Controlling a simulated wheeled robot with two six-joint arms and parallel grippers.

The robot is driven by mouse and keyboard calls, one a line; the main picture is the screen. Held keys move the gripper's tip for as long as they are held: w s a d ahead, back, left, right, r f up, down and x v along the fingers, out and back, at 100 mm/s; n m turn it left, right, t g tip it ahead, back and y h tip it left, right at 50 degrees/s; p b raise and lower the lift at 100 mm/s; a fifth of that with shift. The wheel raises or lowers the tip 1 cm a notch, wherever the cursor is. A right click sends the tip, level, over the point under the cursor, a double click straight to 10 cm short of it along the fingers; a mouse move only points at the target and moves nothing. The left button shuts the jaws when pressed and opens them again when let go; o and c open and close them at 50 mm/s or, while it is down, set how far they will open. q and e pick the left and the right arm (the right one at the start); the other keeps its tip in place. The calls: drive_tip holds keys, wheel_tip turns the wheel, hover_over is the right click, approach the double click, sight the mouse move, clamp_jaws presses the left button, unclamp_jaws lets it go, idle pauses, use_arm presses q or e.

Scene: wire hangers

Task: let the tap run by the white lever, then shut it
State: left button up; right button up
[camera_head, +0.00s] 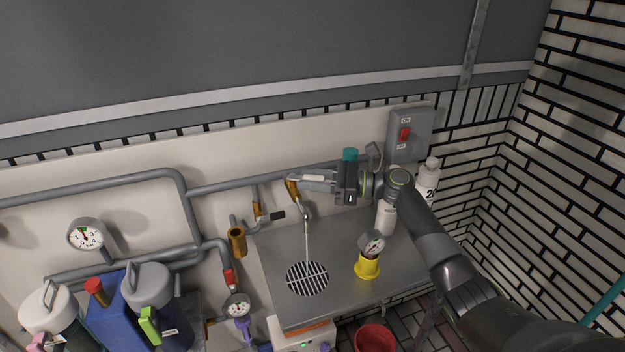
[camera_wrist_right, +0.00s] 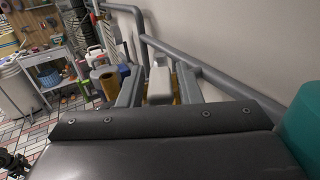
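The brass tap (camera_head: 293,190) sticks out of the wall pipe above the sink counter. A thin stream runs from its spout down to the drain grate (camera_head: 307,278). My right gripper (camera_head: 304,181) is at the top of the tap, reaching in from the right. In the right wrist view the white lever (camera_wrist_right: 160,82) stands between my two fingers (camera_wrist_right: 160,92), with a narrow gap on each side, so the fingers look open around it. Some brass shows behind the lever. The lever is mostly hidden by the fingers in the head view. My left gripper is not in view.
A second brass valve with a dark handle (camera_head: 275,216) sits left of the tap. A yellow-based gauge (camera_head: 368,262) and white bottles (camera_head: 386,216) stand on the counter (camera_head: 335,300) to the right. A switch box (camera_head: 408,137) hangs above. Canisters (camera_head: 155,300) crowd the lower left.

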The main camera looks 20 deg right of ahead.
drive_tip(key=shift+o, duration=0.9)
drive_tip(key=b+v, duration=0.3)
drive_tip(key=v, duration=1.4)
drive_tip(key=shift+d, duration=0.2)
drive_tip(key=shift+s, duration=0.1)
